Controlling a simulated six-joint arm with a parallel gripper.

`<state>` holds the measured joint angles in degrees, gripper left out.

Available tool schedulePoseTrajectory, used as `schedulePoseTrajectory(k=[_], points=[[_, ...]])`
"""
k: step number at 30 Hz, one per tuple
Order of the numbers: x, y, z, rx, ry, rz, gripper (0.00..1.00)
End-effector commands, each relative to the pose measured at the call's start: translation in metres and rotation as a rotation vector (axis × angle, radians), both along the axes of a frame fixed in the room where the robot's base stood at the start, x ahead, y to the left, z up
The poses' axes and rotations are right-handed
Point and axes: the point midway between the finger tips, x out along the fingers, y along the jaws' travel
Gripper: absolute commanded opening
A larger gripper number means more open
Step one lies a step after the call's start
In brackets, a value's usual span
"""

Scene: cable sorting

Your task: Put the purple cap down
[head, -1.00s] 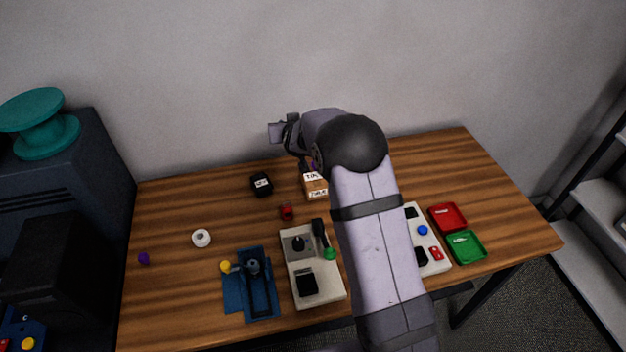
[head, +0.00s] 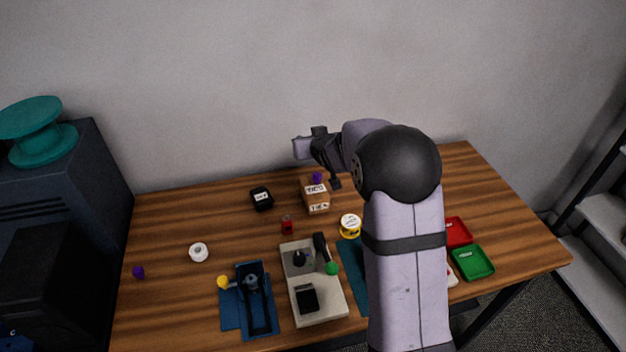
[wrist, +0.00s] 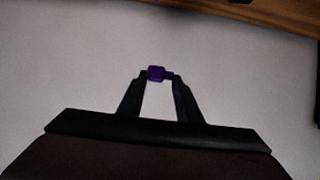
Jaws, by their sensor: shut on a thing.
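The purple cap (wrist: 155,73) is between my fingertips in the wrist view, with pale wall behind it. My gripper (wrist: 158,76) is shut on it and holds it clear of anything I can see there. In the head view my gripper (head: 334,184) is near the table's back edge, just right of and behind a small labelled cardboard box. A purple piece (head: 317,178) shows at the back of that box; I cannot tell whether it is the held cap. Another small purple piece (head: 138,272) lies at the table's far left.
Near my gripper are the cardboard box (head: 317,198), a black labelled block (head: 262,198) and a yellow-rimmed round item (head: 350,226). A beige fixture (head: 318,292) and blue fixture (head: 256,300) stand in front. Red (head: 458,232) and green trays (head: 474,262) are at right. The back right is clear.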

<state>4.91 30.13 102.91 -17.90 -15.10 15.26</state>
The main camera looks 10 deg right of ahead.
Motion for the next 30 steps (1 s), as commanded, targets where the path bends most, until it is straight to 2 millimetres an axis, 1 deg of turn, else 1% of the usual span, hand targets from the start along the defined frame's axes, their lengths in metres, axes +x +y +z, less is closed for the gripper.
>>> schedulePoseTrajectory(k=[3, 9, 12, 17, 19, 25, 30], points=[[-0.001, 0.0, -0.019, 0.002, 0.008, -0.002, 0.07], [-0.001, 0.0, -0.045, 0.001, 0.005, -0.002, 0.07], [0.0, 0.0, -0.051, 0.0, 0.003, -0.001, 0.07], [0.0, 0.0, -0.053, 0.0, 0.002, -0.001, 0.07], [0.0, 0.0, -0.057, 0.0, 0.004, -0.001, 0.07], [0.0, 0.0, -0.079, 0.0, 0.006, -0.001, 0.07], [0.0, 0.0, -0.092, 0.0, 0.002, -0.001, 0.07]])
